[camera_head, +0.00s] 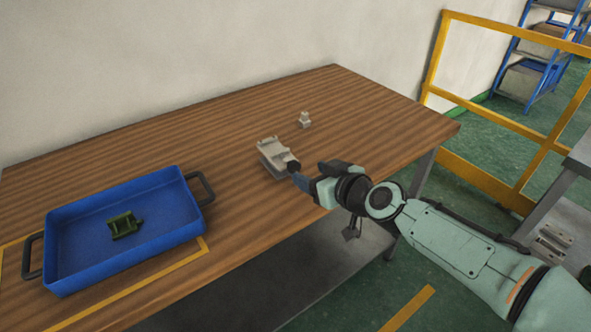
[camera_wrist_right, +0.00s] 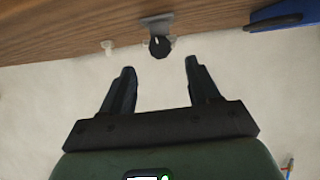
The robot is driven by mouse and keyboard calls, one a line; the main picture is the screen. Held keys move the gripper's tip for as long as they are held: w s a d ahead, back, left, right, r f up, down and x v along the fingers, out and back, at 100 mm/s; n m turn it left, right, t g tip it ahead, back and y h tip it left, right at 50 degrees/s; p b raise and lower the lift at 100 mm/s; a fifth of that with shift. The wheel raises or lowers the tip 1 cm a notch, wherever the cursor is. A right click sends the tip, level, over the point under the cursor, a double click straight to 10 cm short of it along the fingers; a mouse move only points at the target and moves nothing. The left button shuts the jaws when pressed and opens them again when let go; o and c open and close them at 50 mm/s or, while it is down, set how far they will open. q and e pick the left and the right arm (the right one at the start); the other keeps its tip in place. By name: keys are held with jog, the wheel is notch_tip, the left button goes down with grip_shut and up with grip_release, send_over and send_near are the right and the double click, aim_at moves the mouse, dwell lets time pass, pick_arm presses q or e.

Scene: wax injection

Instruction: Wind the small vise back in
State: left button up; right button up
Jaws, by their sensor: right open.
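The small vise (camera_head: 272,153) is pale grey and sits on the wooden table near its front edge. Its dark round knob (camera_head: 293,166) points toward my right gripper. In the right wrist view the vise (camera_wrist_right: 157,22) hangs at the top with the black knob (camera_wrist_right: 160,46) facing the camera. My right gripper (camera_head: 296,178) is open at the knob in the head view. In the wrist view its two fingers (camera_wrist_right: 158,68) stand apart, and the knob lies ahead of the gap between them, not gripped. My left gripper is not in view.
A blue tray (camera_head: 66,232) with black handles holds a green part (camera_head: 123,226) on the left of the table (camera_head: 350,112). A small pale part (camera_head: 304,119) stands behind the vise. A yellow railing (camera_head: 480,175) is at the right. The table's back is clear.

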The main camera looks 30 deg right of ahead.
aim_at(296, 167)
jog(key=x, duration=0.6)
jog(key=shift+w+f+b, duration=0.2)
jog(key=shift+w+b, duration=0.1)
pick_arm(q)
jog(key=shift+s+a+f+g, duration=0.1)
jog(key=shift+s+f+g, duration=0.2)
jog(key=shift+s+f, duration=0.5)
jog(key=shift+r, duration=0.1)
pick_arm(e)
jog(key=shift+a, duration=0.1)
